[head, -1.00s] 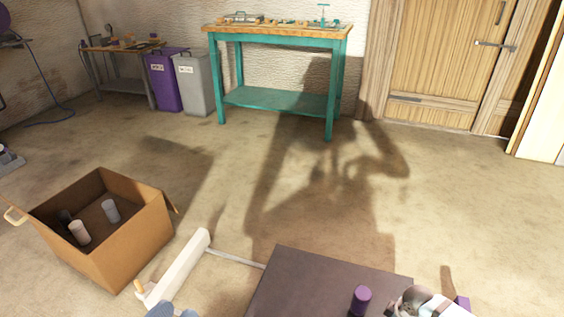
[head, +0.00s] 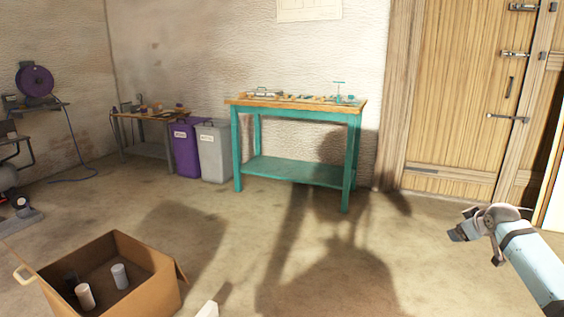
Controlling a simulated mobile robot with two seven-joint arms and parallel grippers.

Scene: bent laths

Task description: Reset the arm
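My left gripper is out of view.
A teal workbench (head: 295,172) with tools, a purple bin (head: 186,150) and a grey bin (head: 214,152) stand by the back wall. The middle floor is clear.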

